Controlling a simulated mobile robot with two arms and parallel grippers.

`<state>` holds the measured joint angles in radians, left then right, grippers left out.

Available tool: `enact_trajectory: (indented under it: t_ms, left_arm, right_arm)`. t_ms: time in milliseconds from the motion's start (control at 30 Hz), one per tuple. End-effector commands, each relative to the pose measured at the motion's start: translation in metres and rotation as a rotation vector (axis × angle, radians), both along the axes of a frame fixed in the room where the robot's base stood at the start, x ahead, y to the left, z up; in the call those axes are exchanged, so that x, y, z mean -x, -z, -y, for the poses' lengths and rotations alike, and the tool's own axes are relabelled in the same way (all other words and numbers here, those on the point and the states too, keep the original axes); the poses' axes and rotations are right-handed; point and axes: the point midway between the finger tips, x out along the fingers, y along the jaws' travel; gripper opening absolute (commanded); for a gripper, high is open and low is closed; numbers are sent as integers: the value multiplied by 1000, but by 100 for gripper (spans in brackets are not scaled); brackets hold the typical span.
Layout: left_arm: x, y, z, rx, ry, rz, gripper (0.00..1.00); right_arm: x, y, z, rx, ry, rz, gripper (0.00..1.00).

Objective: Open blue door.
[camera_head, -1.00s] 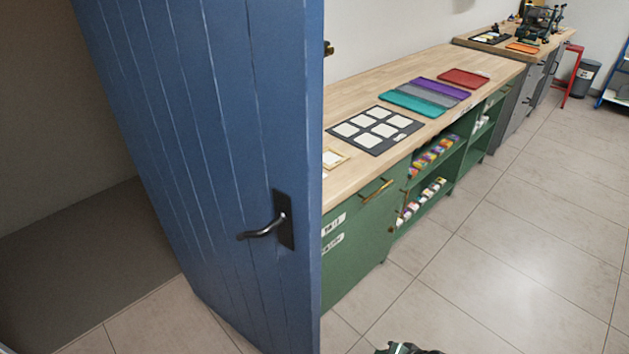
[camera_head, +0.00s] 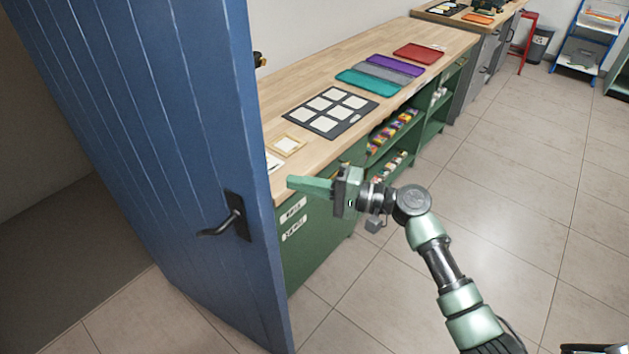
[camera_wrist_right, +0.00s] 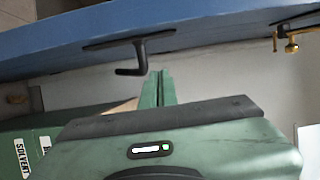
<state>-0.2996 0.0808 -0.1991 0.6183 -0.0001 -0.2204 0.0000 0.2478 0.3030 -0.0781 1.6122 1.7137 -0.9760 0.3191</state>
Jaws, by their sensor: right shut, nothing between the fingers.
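The blue door (camera_head: 160,150) stands ajar at the left of the head view, with a dark opening behind it. Its dark lever handle (camera_head: 228,218) is on the face toward me, near the free edge. My right gripper (camera_head: 292,182) is to the right of the door edge, in front of the counter, with its fingers together, empty and pointing left. In the right wrist view the shut fingers (camera_wrist_right: 157,88) point toward the blue door (camera_wrist_right: 210,28), and the dark handle (camera_wrist_right: 132,60) shows just beyond and left of the fingertips. I see no contact. My left gripper is not in view.
A wooden counter (camera_head: 310,72) on green cabinets (camera_head: 312,240) runs behind the door, carrying coloured trays (camera_head: 372,75) and a card sheet (camera_head: 330,110). The tiled floor (camera_head: 510,180) at the right is open.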

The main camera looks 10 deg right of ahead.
Motion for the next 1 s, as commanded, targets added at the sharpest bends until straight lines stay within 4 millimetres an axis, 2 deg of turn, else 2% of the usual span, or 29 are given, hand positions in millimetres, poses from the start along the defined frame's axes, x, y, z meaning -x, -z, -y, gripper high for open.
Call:
enact_trajectory:
  t_ms: [33,200,400,600,900,1000]
  left_arm:
    - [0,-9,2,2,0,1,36]
    - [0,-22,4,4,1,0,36]
    - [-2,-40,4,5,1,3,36]
    - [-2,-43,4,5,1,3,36]
    - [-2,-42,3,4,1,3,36]
    - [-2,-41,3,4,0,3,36]
  right_arm:
    - [-6,-6,-11,-4,-1,0,0]
    - [-20,-4,-40,-2,0,-3,0]
    - [2,-3,-57,1,1,-2,0]
    - [8,0,-63,3,1,-1,0]
    - [8,1,-63,2,1,0,0]
    - [8,1,-69,1,0,-2,0]
